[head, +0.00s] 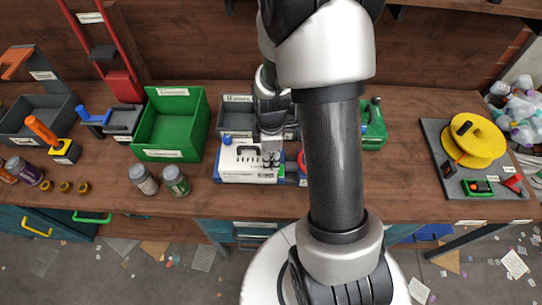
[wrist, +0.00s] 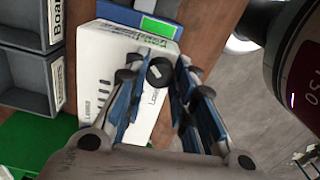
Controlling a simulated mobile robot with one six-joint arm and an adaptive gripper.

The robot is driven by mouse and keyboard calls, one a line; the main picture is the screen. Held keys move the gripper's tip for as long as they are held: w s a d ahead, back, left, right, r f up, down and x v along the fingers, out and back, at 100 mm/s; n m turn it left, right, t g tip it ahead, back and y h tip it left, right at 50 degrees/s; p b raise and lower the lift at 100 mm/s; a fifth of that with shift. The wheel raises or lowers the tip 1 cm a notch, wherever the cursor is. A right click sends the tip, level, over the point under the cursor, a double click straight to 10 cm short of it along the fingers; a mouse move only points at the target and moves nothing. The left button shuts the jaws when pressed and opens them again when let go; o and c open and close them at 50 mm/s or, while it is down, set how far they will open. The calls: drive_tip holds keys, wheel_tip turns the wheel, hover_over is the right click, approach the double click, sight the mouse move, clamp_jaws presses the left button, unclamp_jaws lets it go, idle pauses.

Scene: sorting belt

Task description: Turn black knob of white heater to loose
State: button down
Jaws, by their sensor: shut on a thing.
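The white heater (wrist: 98,75) stands on the wooden bench; it also shows in the head view (head: 237,158), below the end of my arm. Its black knob (wrist: 158,72) is on the face turned to the wrist camera, with a pale mark across it and small print beside it. My gripper (wrist: 160,75) is shut on the knob, with one finger on each side of it. In the head view my gripper (head: 271,160) is at the heater's front right and hides the knob.
A green bin (head: 172,153) and two cans (head: 143,178) stand left of the heater. Grey bins (wrist: 25,75) are close to it. A yellow reel (head: 476,140) lies on a grey board at the right.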

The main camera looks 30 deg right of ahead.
sight(271, 160)
drive_tip(key=shift+n, duration=0.6)
drive_tip(key=c, duration=1.3)
unclamp_jaws()
wheel_tip(271, 160, up, 12)
